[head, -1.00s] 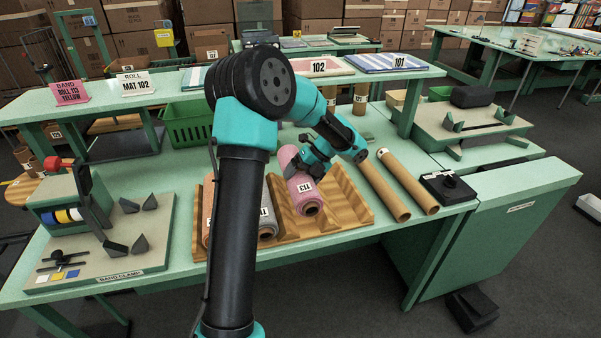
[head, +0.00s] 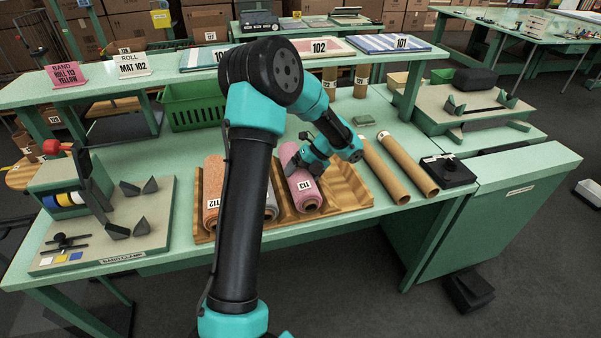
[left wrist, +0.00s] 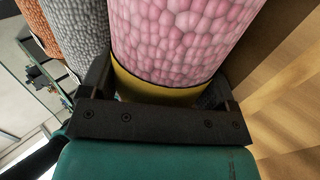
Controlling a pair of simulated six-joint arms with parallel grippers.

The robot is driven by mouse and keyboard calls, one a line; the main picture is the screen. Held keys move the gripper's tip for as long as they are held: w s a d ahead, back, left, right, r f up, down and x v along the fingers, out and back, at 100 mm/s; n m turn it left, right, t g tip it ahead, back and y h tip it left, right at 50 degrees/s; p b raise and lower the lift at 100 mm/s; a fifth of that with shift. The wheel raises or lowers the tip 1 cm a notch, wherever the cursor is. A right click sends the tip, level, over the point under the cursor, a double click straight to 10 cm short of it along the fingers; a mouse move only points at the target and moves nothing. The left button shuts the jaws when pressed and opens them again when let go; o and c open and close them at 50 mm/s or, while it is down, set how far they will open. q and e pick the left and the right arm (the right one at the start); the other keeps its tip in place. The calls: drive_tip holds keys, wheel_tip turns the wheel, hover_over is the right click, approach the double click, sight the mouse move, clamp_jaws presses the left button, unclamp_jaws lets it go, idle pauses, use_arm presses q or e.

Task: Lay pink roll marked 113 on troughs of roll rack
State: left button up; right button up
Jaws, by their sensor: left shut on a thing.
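The pink roll marked 113 (head: 302,186) lies lengthwise over a trough of the wooden roll rack (head: 348,191), right of the grey roll. Whether it touches the trough is hard to tell. My left gripper (head: 304,163) is shut on this roll near its far end. In the left wrist view, its jaws (left wrist: 155,108) straddle the pink pebbled roll (left wrist: 178,40) at a yellow band (left wrist: 150,90). My right gripper is not in view.
An orange roll marked 112 (head: 212,190) and a grey roll (head: 271,205) lie in the rack's left troughs. Two cardboard tubes (head: 404,165) lie right of the rack. A band clamp board (head: 105,225) stands left. The rack's right side is bare.

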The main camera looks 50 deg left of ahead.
use_arm(q)
drive_tip(key=o, duration=1)
drive_tip(key=v, duration=1.7)
drive_tip(key=shift+r, duration=0.2)
